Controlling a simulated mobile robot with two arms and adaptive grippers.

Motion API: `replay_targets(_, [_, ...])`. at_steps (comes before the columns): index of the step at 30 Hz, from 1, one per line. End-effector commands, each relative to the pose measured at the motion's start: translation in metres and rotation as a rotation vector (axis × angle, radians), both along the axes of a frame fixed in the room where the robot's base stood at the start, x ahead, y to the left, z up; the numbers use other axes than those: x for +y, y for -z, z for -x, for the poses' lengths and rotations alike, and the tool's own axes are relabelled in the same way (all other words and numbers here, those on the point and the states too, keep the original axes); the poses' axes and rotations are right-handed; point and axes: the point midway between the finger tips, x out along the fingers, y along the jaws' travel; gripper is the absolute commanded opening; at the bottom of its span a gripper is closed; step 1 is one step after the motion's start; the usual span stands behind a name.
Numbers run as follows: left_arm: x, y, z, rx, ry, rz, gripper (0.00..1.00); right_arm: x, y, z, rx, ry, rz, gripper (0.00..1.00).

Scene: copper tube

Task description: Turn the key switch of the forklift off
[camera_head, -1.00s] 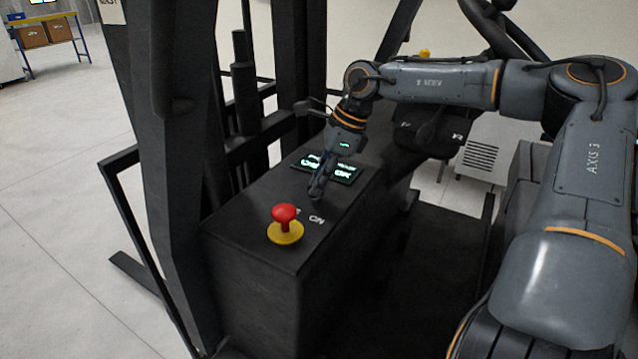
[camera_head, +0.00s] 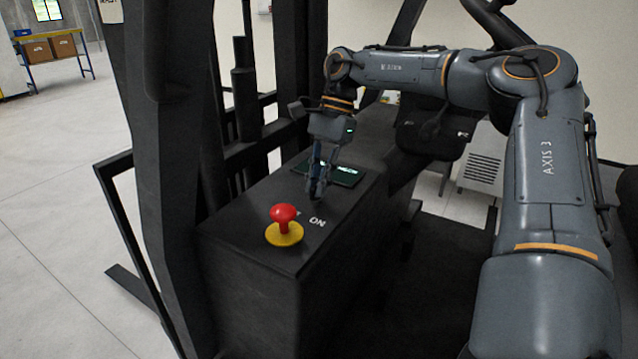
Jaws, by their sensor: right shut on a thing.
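The forklift's black console (camera_head: 250,225) stands in the middle of the view. On its top are a lit display (camera_head: 345,176) and a white "ON" label (camera_head: 317,222). My right gripper (camera_head: 316,194) points down onto the console top just behind the label, between the label and the display. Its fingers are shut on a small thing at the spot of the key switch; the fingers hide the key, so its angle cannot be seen. Another label beside "ON" is mostly hidden. My left gripper is not in view.
A red mushroom button on a yellow base (camera_head: 284,232) sits on the console in front of the gripper. Black forklift posts (camera_head: 165,150) and a side rail (camera_head: 125,215) stand to the left. A steering wheel (camera_head: 490,15) is at the top right. Open floor lies at the left.

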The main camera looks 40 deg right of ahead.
Motion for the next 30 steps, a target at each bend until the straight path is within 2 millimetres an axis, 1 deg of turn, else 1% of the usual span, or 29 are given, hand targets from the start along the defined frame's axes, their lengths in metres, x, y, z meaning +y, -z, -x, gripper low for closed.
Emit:
replay_targets(4, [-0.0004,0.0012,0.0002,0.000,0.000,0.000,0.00,-0.0001,0.0016,-0.0003,0.003,-0.075,0.003,0.00])
replay_targets(10, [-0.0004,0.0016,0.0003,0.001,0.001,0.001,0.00,0.0002,0.0011,-0.0007,0.001,-0.134,0.002,0.00])
replay_targets(26, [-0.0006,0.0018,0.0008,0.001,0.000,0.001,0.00,0.0001,0.0013,-0.0004,0.002,-0.156,0.001,0.00])
replay_targets(27, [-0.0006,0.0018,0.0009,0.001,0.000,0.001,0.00,0.0002,0.0014,-0.0004,0.002,-0.156,0.001,0.20])
replay_targets(29, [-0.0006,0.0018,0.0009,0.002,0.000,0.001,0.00,0.0001,0.0013,-0.0004,0.003,-0.155,0.001,0.32])
replay_targets(30, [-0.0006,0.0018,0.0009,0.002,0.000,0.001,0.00,0.0001,0.0012,-0.0004,0.002,-0.155,0.001,0.35])
